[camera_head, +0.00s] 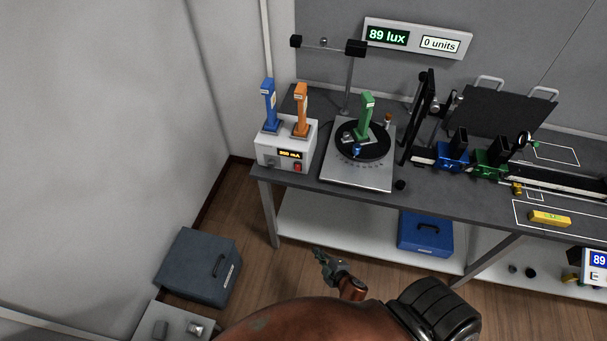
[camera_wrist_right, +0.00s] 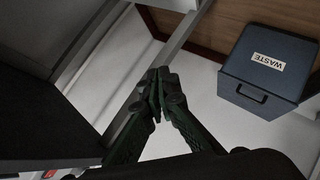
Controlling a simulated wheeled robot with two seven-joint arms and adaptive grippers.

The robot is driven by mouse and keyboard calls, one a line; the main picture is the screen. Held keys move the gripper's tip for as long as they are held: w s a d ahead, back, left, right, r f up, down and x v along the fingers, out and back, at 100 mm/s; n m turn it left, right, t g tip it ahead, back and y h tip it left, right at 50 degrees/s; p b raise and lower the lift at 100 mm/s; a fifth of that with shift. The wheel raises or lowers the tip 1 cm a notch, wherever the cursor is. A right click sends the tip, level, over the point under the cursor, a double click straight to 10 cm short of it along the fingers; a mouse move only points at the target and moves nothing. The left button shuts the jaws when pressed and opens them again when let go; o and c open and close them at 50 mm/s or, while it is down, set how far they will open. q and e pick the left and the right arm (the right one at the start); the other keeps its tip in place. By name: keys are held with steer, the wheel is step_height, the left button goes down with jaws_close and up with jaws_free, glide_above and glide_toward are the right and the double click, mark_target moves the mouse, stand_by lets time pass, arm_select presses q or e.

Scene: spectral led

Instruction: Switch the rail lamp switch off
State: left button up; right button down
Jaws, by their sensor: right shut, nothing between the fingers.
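A white supply box (camera_head: 285,152) with an orange mA display and a small red switch (camera_head: 297,168) stands at the bench's left end. A dark optical rail (camera_head: 562,187) with blue (camera_head: 453,156) and green (camera_head: 490,163) carriers lies on the right. I cannot tell whether the red switch is the rail lamp switch; no label is readable. My right gripper (camera_head: 320,254) is below and in front of the bench edge, apart from the box and rail. Its fingers (camera_wrist_right: 158,76) are shut and empty in the right wrist view. My left gripper is not in view.
A turntable (camera_head: 357,175) with a green post (camera_head: 365,118) stands beside the supply box. A wall display (camera_head: 418,38) reads 89 lux and 0 units. A grey bin (camera_head: 200,266), marked WASTE in the wrist view (camera_wrist_right: 267,65), stands on the floor. A blue case (camera_head: 425,232) sits on the lower shelf.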

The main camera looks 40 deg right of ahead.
steer(key=w+r+n+t+p, duration=0.1)
steer(key=w+r+n+t, duration=0.1)
steer(key=r, duration=0.7)
steer(key=w+r+n+t+p, duration=0.1)
steer(key=w+r, duration=0.2)
steer(key=r, duration=0.6)
steer(key=n+t+p, duration=0.2)
steer(key=n, duration=0.1)
glide_toward(300, 184)
step_height(300, 184, up, 4)
steer(key=s+a, duration=0.2)
steer(key=a, duration=0.1)
steer(key=w, duration=0.9)
steer(key=shift+d+f, duration=0.4)
steer(key=shift+w+d+f+b, duration=0.15)
steer(key=shift+w+d+b, duration=0.1)
steer(key=shift+w+d, duration=0.35)
steer(key=shift+w+d+f+b, duration=0.15)
steer(key=shift+w+d+b, duration=0.05)
steer(key=shift+w+d, duration=0.4)
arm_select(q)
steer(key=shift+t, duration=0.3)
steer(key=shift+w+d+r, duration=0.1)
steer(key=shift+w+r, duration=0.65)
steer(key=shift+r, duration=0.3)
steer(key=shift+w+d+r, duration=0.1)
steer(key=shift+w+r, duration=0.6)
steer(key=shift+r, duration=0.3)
arm_select(e)
steer(key=shift+w+d, duration=0.3)
